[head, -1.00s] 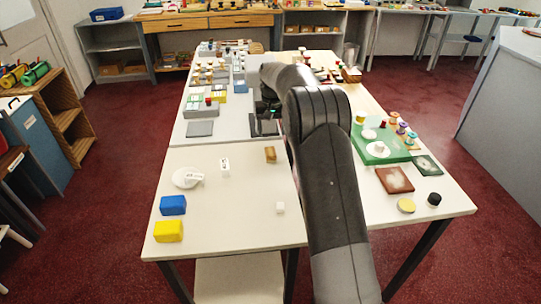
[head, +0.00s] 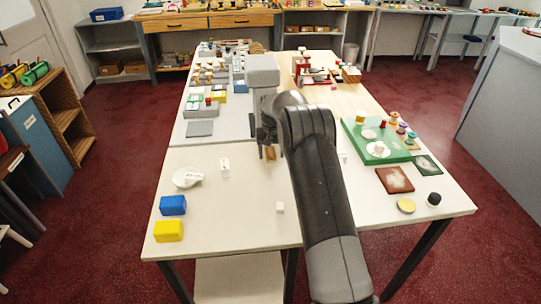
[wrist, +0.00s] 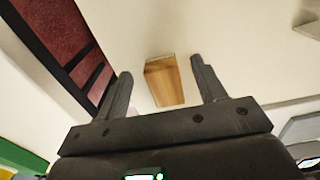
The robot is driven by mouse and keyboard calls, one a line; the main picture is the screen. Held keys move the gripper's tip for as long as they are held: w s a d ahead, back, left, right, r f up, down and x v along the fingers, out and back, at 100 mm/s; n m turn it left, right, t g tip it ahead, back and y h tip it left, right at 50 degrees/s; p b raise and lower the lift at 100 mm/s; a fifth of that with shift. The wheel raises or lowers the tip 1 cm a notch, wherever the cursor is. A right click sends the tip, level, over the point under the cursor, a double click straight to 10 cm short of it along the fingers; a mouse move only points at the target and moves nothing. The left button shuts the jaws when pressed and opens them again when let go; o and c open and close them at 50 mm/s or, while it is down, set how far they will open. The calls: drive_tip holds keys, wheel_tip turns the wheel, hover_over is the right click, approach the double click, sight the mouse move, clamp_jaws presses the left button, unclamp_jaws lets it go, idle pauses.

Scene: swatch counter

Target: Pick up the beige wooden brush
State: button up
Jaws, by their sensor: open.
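The beige wooden brush (head: 271,154) shows as a small tan wooden block on the near white table, close to its back edge; I see no bristles. It also shows in the wrist view (wrist: 166,82), between the two fingers with clear gaps on both sides. My gripper (head: 267,149) is open and empty, pointing down just above the brush and partly hiding it in the head view. In the wrist view my gripper's fingertips (wrist: 161,68) stand apart, left and right of the brush. I cannot tell the exact height between them.
A white dish (head: 183,179), a white cube (head: 280,207), a blue block (head: 173,205) and a yellow block (head: 169,231) stand on the near table (head: 225,222). A green tray (head: 367,149) with spools lies right of my arm. The table around the brush is mostly clear.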

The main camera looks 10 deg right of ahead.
wheel_tip(320, 180, down, 2)
drive_tip(key=shift+f, duration=0.1)
drive_tip(key=shift+c, duration=0.4)
drive_tip(key=c, duration=1)
